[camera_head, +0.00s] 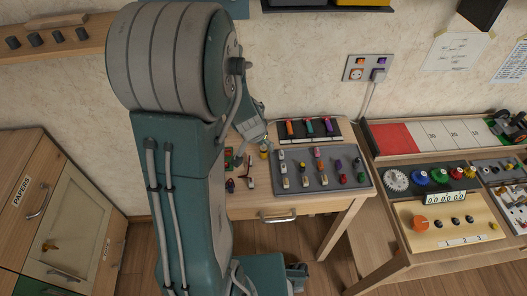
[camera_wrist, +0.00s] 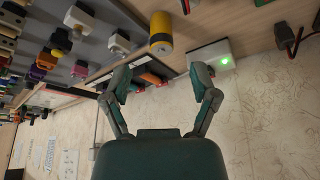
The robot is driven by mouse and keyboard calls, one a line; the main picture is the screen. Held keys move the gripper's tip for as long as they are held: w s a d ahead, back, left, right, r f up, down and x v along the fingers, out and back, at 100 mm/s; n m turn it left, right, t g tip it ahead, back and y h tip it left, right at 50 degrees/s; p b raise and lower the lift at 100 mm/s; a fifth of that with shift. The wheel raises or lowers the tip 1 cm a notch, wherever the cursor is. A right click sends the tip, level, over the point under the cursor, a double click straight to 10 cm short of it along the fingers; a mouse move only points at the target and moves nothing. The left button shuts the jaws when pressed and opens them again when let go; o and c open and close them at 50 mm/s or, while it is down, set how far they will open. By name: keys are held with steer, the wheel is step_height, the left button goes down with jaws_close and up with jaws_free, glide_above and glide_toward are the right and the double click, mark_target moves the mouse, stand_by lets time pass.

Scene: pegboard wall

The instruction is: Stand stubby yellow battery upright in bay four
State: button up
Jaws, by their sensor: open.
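The stubby yellow battery (camera_wrist: 160,34) stands on the wooden table, yellow with a grey end, just beyond my fingertips in the wrist view. It shows small in the head view (camera_head: 264,153), beside the grey board. My gripper (camera_wrist: 161,78) is open and empty, its fingers spread with the battery ahead of the gap between them. In the head view my gripper (camera_head: 256,136) is partly hidden by my arm.
A grey board (camera_head: 330,178) with rows of small coloured pieces lies right of the battery. A white box (camera_wrist: 211,54) with a green light stands close beside the battery in the wrist view. Small items (camera_head: 231,185) lie on the table's left.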

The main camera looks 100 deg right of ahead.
mark_target(263, 148)
steer(key=shift+x, duration=2.8)
steer(key=shift+d, duration=0.1)
jaws_close()
